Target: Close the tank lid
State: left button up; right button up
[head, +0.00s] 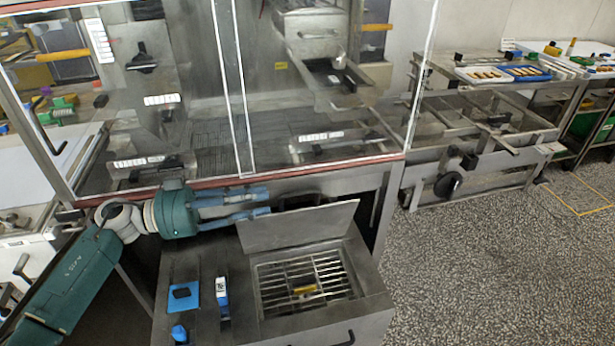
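The tank (372,290) is a grey metal box at the bottom centre, with a wire grate (275,290) showing inside its square opening. Its flat grey lid (300,227) stands raised, open, along the back edge of the opening. My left gripper (269,203) has a teal body and two blue fingers pointing right. The fingers are spread apart with nothing visible between them. The fingertips show close to the lid's upper left corner; I cannot tell whether they touch it. My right gripper is not in view.
A small yellow piece (305,289) shows at the grate. A blue pad (185,296) and a blue-and-white item (222,290) lie left of the opening. The glass-sided machine (330,100) stands behind the tank. The speckled floor (480,270) at right is clear.

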aim_at(282, 196)
pick_arm(q)
jog(key=x, duration=0.2)
jog(key=p+x, duration=0.1)
jog(key=x, duration=0.3)
jog(key=shift+s+d+r+p, duration=0.25)
jog(key=shift+s+r+p, duration=0.05)
jog(key=shift+s+r, duration=0.1)
jog(key=x, duration=0.2)
jog(key=shift+w+d+f, duration=0.2)
jog(key=shift+w+d, duration=0.05)
jog(key=shift+d, duration=0.1)
jog(key=shift+w+d+p, duration=0.15)
jog(key=shift+d+p, duration=0.2)
jog(key=shift+d, duration=0.4)
jog(key=shift+w+f, duration=0.1)
jog(key=shift+c, duration=0.3)
jog(key=c, duration=0.4)
grip_shut()
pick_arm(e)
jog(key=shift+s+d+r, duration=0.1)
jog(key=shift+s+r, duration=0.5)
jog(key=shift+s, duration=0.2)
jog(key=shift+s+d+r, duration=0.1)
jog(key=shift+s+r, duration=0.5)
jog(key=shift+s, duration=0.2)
